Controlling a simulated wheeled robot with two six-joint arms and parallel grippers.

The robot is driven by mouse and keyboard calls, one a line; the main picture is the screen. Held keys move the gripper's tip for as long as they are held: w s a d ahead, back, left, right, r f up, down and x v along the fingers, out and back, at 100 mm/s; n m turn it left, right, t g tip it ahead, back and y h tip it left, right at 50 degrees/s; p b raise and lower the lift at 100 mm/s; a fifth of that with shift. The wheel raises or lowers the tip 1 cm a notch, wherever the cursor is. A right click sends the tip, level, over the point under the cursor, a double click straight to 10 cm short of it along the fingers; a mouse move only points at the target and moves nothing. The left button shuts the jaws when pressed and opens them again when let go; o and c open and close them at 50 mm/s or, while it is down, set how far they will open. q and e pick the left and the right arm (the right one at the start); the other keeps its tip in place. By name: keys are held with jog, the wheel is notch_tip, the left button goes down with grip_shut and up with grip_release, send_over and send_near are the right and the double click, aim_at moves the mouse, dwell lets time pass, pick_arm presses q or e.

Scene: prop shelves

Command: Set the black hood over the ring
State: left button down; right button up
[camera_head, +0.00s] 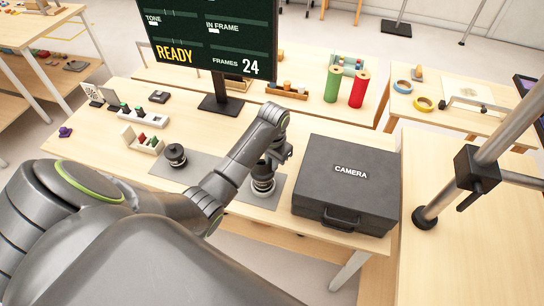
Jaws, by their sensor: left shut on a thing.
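My left gripper (277,155) is over the front of the table, pointing down, shut on a dark round piece that looks like the black hood (262,171). The hood sits directly above a dark cylinder with a pale band, which looks like the ring (263,186), on a grey mat. They look touching or nearly so; I cannot tell whether the hood is seated. The gripper and wrist hide part of the hood. Another black round piece (175,154) stands on the grey mat to the left. My right gripper is not in view.
A black CAMERA case (345,180) stands close to the right of the ring. A monitor (215,35) stands behind. A small white tray (143,140) with coloured pieces is at the left. Green (332,84) and red (359,88) spools stand farther back. A metal stand (478,168) is at right.

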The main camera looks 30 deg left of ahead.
pick_arm(q)
notch_tip(320, 180, down, 2)
jog(key=shift+f, duration=0.1)
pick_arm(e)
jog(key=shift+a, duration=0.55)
pick_arm(q)
jog(key=shift+f, duration=0.1)
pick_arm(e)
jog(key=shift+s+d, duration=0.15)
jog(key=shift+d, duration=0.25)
pick_arm(q)
jog(key=shift+d+f, duration=0.1)
jog(key=shift+f, duration=0.3)
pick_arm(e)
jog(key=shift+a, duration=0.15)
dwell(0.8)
pick_arm(q)
jog(key=shift+f+y, duration=0.3)
jog(key=shift+f, duration=0.1)
dwell(2.1)
jog(key=c, duration=1.4)
grip_release()
jog(key=shift+o, duration=0.2)
